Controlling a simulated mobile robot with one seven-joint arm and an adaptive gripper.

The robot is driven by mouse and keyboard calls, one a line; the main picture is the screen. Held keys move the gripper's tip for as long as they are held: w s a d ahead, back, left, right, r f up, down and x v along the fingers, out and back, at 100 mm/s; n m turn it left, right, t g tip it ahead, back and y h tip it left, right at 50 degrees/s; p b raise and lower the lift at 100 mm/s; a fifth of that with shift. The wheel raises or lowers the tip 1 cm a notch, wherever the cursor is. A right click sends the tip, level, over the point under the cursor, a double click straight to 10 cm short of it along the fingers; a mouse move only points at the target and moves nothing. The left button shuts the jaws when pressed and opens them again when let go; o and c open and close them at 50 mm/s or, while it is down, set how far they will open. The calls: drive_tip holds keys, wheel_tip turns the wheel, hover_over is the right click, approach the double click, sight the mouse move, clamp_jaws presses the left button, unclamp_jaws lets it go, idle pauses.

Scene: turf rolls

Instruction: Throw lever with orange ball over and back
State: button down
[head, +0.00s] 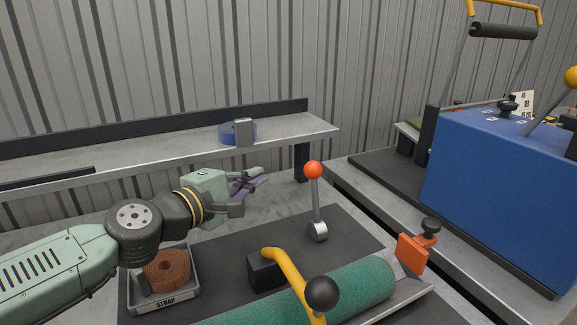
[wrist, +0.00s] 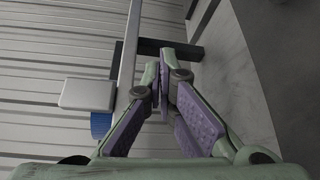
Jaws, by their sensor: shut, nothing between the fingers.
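The lever with the orange ball (head: 313,170) stands nearly upright, its grey shaft rising from a round metal hub (head: 317,231) on the dark mat. My gripper (head: 262,177) is to the left of the ball in the head view, apart from it. In the wrist view my gripper (wrist: 162,70) shows its purple-padded fingers meeting at the tips with nothing between them. The lever does not show in the wrist view.
A yellow handle with a black knob (head: 322,292) stands by a green turf roll (head: 355,288). A strap tray (head: 165,303) is below my arm. A shelf (head: 285,131) holds a blue tape roll (head: 230,133). A blue machine (head: 495,190) stands right.

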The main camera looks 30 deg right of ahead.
sight(314, 198)
drive_tip(key=d+p, duration=0.4)
drive_tip(key=d, duration=0.4)
drive_tip(key=shift+s+a+b, duration=0.2)
drive_tip(key=shift+a+b, duration=0.05)
drive_tip(key=shift+b, duration=0.25)
